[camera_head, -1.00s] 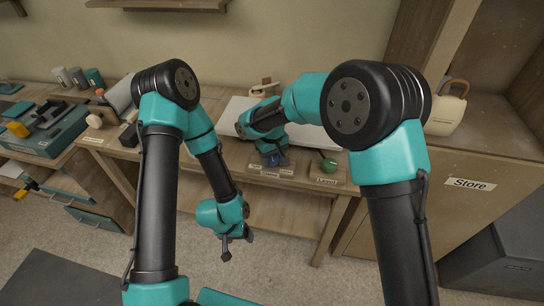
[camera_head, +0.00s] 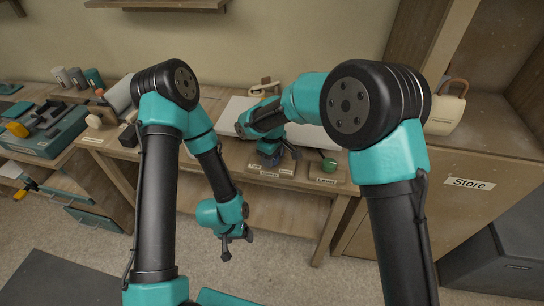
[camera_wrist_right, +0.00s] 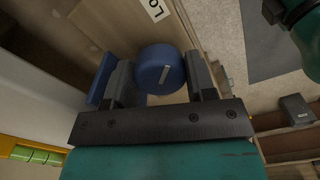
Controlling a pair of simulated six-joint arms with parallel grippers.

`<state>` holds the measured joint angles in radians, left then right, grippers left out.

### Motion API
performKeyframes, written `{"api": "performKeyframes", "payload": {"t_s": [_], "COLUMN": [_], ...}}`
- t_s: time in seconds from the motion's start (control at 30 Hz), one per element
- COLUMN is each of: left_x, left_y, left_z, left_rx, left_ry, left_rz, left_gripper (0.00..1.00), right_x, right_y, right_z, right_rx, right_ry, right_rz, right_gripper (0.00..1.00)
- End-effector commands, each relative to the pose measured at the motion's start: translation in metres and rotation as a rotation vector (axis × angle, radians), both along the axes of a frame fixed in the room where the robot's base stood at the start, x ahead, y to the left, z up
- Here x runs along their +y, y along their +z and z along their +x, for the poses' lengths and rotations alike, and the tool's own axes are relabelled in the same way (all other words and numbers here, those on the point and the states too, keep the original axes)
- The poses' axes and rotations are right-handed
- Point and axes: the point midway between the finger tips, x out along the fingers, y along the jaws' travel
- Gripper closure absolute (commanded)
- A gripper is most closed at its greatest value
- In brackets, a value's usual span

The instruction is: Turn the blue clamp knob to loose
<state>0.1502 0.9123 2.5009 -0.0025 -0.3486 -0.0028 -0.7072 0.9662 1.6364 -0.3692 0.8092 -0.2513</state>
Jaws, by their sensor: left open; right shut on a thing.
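The blue clamp knob (camera_wrist_right: 158,68) shows in the right wrist view as a round blue cap with a short pale mark on its face. My right gripper (camera_wrist_right: 160,80) has one finger on each side of it and is shut on it. In the head view my right gripper (camera_head: 272,153) is over the bench's front edge and hides most of the knob. A card reading "Lo" (camera_wrist_right: 156,8), cut off by the frame, lies beyond the knob. My left gripper (camera_head: 236,248) hangs open and empty in front of the bench, well below the top.
A green round thing (camera_head: 329,165) stands on a labelled wooden block right of my right gripper. A cabinet marked "Store" (camera_head: 470,184) is at the right. A teal tray (camera_head: 50,138) and several jars are at the left. Floor is free in front.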

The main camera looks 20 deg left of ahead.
Motion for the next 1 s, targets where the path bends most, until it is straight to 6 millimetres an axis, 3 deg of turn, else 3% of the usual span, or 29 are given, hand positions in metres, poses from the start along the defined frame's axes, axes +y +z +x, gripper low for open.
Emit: {"api": "performKeyframes", "payload": {"t_s": [0.13, 0.17, 0.4, 0.77, 1.0], "left_x": [0.0000, 0.0000, 0.0000, 0.0000, 0.0000], "left_y": [0.0000, 0.0000, 0.0000, 0.0000, 0.0000], "left_z": [0.0000, 0.0000, 0.0000, 0.0000, 0.0000], "left_rx": [0.000, 0.000, 0.000, 0.000, 0.000], "left_ry": [0.000, 0.000, 0.000, 0.000, 0.000], "left_rz": [0.000, 0.000, 0.000, 0.000, 0.000], "left_gripper": [0.24, 0.24, 0.24, 0.24, 0.24], "right_x": [0.0023, 0.0023, 0.0023, 0.0011, 0.0002], "right_y": [0.0013, 0.0013, 0.0015, 0.0018, 0.0016], "right_z": [0.0013, 0.0013, 0.0019, 0.0025, 0.0026], "right_rx": [-0.006, -0.006, -0.008, -0.007, -0.006], "right_ry": [0.000, 0.000, -0.001, -0.016, -0.127], "right_rz": [0.005, 0.005, 0.007, 0.006, 0.004], "right_gripper": [0.73, 0.47, 0.24, 0.24, 0.24]}}
